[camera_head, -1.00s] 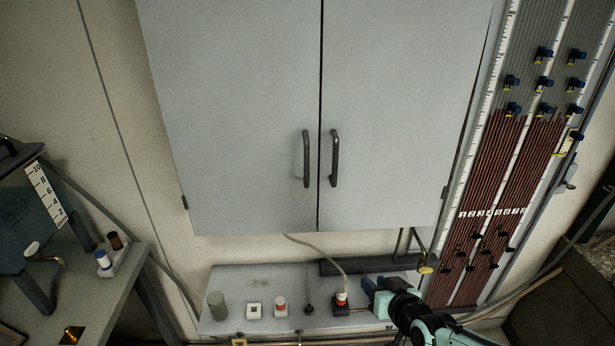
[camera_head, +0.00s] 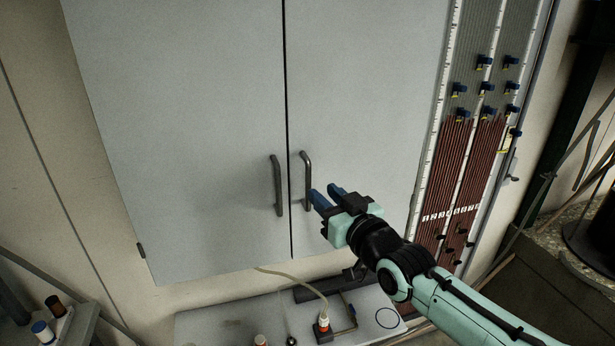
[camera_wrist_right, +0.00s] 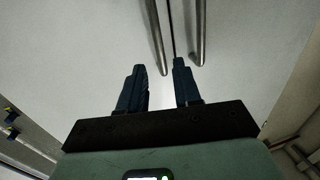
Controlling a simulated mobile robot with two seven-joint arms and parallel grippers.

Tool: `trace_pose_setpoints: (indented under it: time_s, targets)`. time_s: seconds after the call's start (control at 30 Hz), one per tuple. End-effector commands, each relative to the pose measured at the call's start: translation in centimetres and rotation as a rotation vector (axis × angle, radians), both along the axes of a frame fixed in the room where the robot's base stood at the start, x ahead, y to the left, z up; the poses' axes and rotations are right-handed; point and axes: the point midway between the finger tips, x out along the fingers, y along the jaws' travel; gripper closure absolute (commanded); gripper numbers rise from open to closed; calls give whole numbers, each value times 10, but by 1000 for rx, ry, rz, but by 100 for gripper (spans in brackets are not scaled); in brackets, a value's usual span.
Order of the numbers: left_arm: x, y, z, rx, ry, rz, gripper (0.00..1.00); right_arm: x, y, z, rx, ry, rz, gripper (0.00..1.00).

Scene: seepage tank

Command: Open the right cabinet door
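The right cabinet door (camera_head: 365,100) is a plain grey panel and is shut. Its dark vertical bar handle (camera_head: 306,182) is beside the seam between the doors. My right gripper (camera_head: 325,194) is open, with blue fingers just right of this handle. In the right wrist view the picture is turned, so the right door's handle (camera_wrist_right: 155,38) is left of the seam. One end of it shows in line with the gap between the fingertips (camera_wrist_right: 158,66). I cannot tell whether it is between them or still beyond them. My left gripper is not in view.
The left door (camera_head: 180,110) is shut, and its handle (camera_head: 277,186) is close beside the right one. A manometer board (camera_head: 468,150) with blue valves stands to the right.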

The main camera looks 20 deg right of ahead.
Motion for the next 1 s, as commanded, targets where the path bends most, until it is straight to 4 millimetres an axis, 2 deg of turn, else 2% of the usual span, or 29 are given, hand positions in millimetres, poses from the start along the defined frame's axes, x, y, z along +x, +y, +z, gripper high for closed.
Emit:
trace_pose_setpoints:
  time_s: [0.1, 0.3, 0.5, 0.77, 0.8, 0.9, 1.0]
  targets:
    - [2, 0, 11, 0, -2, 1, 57, 27, 7, 1, 1, 3, 1, 67]
    - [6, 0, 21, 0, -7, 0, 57, 58, 14, 1, 0, 2, 1, 67]
    - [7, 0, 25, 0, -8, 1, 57, 72, 17, 0, 0, 1, 0, 67]
    - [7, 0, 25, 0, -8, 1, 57, 73, 17, 0, 0, 1, 0, 67]
    - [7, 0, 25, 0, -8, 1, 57, 73, 17, 0, 0, 1, 0, 70]
    - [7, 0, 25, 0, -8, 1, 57, 73, 17, 0, 0, 1, 0, 100]
    - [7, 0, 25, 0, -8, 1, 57, 73, 17, 0, 0, 1, 0, 100]
